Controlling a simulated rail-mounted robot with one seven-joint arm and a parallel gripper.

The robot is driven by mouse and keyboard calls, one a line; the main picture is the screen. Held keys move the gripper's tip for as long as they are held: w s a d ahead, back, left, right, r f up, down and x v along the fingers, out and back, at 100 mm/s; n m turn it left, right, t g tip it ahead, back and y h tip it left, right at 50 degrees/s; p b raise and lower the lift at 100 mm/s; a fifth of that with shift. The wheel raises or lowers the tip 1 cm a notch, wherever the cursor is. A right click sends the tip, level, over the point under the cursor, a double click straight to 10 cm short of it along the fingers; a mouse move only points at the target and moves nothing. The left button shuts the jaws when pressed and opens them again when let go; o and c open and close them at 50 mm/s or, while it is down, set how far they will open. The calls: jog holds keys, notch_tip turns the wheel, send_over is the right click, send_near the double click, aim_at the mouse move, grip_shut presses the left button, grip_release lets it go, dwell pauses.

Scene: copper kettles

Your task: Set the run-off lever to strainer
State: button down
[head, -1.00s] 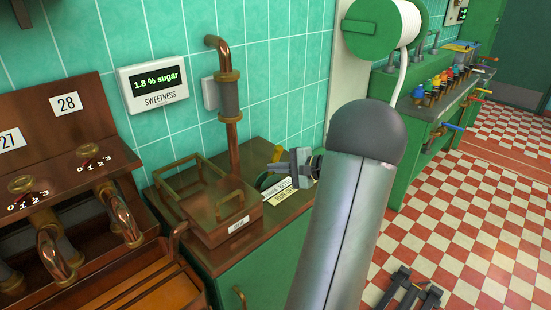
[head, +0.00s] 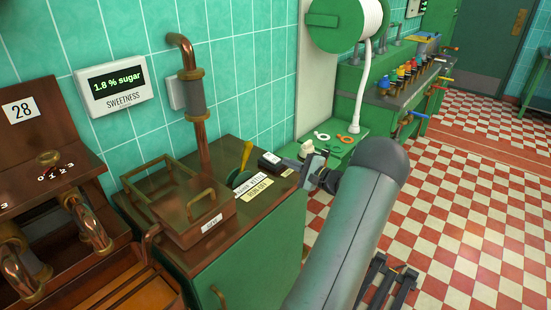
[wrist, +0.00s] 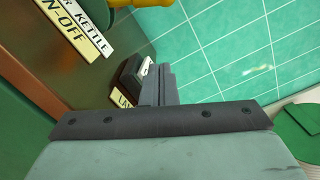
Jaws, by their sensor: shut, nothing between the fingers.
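The run-off lever has a yellow handle (head: 246,155) on a green disc (head: 239,179), on the counter right of the copper pipe. The handle stands up, leaning slightly right. In front lie a RUN-OFF plate (head: 258,188) and a second plate, whose end reads "R KETTLE" in the wrist view (wrist: 92,22). No strainer marking is readable. A copper box with brass rails (head: 185,208) stands left of the lever; its label is too small to read. My gripper (head: 287,162) is shut and empty, right of the lever and apart from it. In the wrist view its fingers (wrist: 158,84) show.
A small dark box with a white top (head: 270,160) sits right beside my fingertips; whether they touch is unclear. A sweetness display (head: 115,84) hangs on the tiled wall. The checkered floor is open at right.

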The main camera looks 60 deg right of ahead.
aim_at(244, 159)
jog(key=w+p, duration=0.1)
jog(key=w, duration=0.7)
jog(key=shift+w+d+r+p, duration=0.15)
jog(key=shift+w+p, duration=0.25)
jog(key=a, duration=0.1)
jog(key=w+a+r+p, duration=0.1)
jog(key=shift+a+r, duration=0.25)
jog(key=shift+a, duration=0.05)
jog(key=shift+w+a+r, duration=0.1)
jog(key=shift+w+a, duration=0.1)
jog(key=shift+a, duration=0.15)
jog(key=shift+s+a+b, duration=0.1)
jog(key=shift+b, duration=0.45)
